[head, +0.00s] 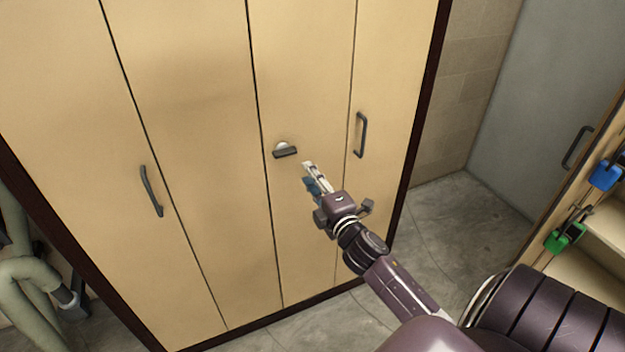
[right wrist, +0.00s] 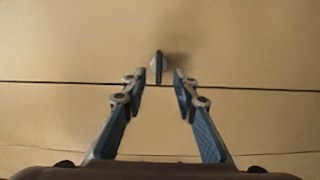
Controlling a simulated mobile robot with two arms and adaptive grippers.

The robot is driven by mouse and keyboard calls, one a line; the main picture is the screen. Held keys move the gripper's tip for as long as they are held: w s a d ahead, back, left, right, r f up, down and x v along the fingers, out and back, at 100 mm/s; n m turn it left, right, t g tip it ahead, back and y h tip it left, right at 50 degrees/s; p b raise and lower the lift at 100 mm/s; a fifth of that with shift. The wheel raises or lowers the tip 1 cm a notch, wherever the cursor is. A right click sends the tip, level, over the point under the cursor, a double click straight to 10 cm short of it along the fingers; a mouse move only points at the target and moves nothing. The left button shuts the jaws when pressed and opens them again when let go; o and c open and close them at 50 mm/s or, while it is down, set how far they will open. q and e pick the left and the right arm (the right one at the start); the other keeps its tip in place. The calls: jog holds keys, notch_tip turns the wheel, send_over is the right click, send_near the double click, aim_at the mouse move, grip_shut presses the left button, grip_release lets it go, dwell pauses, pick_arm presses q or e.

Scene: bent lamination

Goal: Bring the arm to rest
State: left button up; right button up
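My right arm reaches in from the lower right of the head view. Its right gripper (head: 310,172) is in front of the tan wooden cabinet (head: 190,90), just below and right of a small dark turn latch (head: 286,152). In the right wrist view the gripper (right wrist: 160,82) has its two blue-padded fingers apart with nothing between them. The latch (right wrist: 157,66) shows just beyond the fingertips, apart from them. My left gripper is not in the head view.
The cabinet's folding doors look closed, with dark handles on the left (head: 151,192) and right (head: 361,135). A shelf unit with blue (head: 606,173) and green (head: 566,238) clamp-like items stands at right, near my arm. Grey floor (head: 450,235) is clear between.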

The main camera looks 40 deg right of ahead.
jog(key=shift+s+a, duration=0.1)
jog(key=shift+s, duration=0.5)
jog(key=s+a+f+m+g+y, duration=0.1)
jog(key=s+a+f+m+g, duration=0.2)
jog(key=f, duration=0.9)
jog(key=s+a+f+m+g, duration=0.15)
jog(key=s+f, duration=0.35)
jog(key=f, duration=0.8)
jog(key=s+a+f+m+g+y, duration=0.1)
jog(key=s+f+m+g, duration=0.2)
jog(key=f, duration=0.9)
jog(key=s+a+f+m+g+y, duration=0.1)
jog(key=s+a+f+g, duration=0.25)
jog(key=s+f, duration=0.55)
jog(key=s+a+f+m+g, duration=0.2)
jog(key=s+a+f, duration=0.2)
jog(key=s+f, duration=0.45)
jog(key=s+a+f+m+g, duration=0.1)
jog(key=s+a+f, duration=0.1)
jog(key=s, duration=0.8)
jog(key=s+a+f+m+g+y, duration=0.1)
jog(key=s+a+f+g, duration=0.1)
jog(key=s, duration=0.8)
jog(key=shift+a+f+g, duration=0.3)
jog(key=shift+a+f, duration=0.3)
jog(key=shift+a, duration=0.15)
